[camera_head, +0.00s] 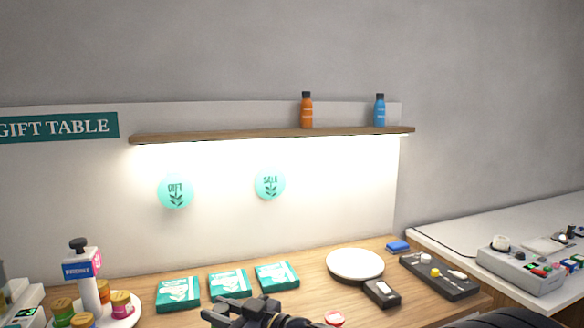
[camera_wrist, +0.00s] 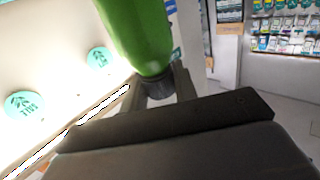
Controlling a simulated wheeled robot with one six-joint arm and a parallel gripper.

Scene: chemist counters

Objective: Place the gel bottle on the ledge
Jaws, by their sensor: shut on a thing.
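A green bottle with a dark cap (camera_wrist: 138,35), which I take to be the gel bottle, shows close up in the wrist view. My gripper (camera_wrist: 160,92) is shut on it near the cap end; the bottle's far end is cut off by the frame. In the head view dark parts of my gripper (camera_head: 245,312) show at the bottom edge, and I cannot make out the green bottle there. The ledge (camera_head: 230,136) is a long wooden shelf on the white back panel, well above my gripper. Its left half is bare.
An orange bottle (camera_head: 306,112) and a blue bottle (camera_head: 380,112) stand on the ledge's right half. Below on the wooden counter are teal boxes (camera_head: 228,284), a round white plate (camera_head: 355,264), a dark tray (camera_head: 440,277) and a white pump bottle (camera_head: 88,290) with jars.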

